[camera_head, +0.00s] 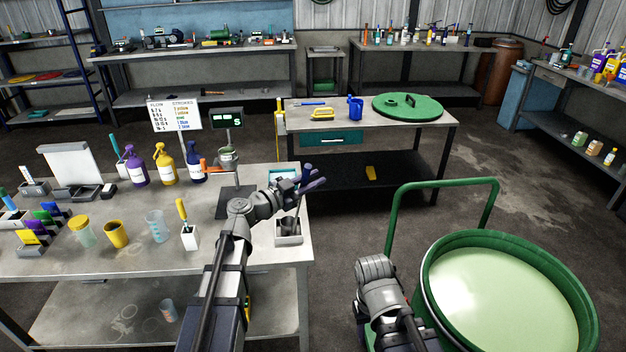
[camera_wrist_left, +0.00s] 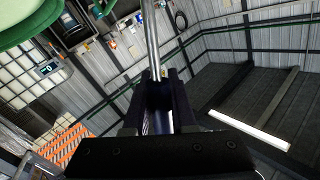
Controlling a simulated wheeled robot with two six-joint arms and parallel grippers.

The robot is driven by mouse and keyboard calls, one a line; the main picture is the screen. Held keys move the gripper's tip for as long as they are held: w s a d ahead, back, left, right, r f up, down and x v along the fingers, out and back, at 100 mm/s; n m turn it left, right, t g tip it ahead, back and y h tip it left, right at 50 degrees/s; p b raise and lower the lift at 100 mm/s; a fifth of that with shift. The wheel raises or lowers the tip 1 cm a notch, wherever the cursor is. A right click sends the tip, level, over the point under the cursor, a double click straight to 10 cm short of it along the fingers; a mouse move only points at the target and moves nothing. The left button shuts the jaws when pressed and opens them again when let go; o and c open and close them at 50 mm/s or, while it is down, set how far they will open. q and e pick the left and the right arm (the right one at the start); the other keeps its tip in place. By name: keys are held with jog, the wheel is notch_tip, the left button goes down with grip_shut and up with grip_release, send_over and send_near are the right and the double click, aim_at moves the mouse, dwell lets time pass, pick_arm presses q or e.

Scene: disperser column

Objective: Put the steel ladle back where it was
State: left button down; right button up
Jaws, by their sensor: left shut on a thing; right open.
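My left gripper (camera_head: 310,182) is over the right end of the workbench, above a small grey box (camera_head: 288,239). In the left wrist view, its two dark fingers (camera_wrist_left: 154,95) are closed on a thin steel rod, the handle of the steel ladle (camera_wrist_left: 150,45). The handle runs away from the fingers. I cannot make out the ladle's bowl. Something dark sits in the top of the grey box, close below the gripper. My right arm shows at the bottom of the head view, but its fingertips are not visible.
A large green drum (camera_head: 575,290) of pale liquid stands at the lower right, beside a green handle frame (camera_head: 440,184). A second table (camera_head: 370,115) stands behind.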

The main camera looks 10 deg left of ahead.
aim_at(301, 185)
pick_arm(q)
jog(key=c, duration=0.7)
grip_release()
jog(key=shift+o, duration=0.2)
jog(key=shift+v, duration=3.95)
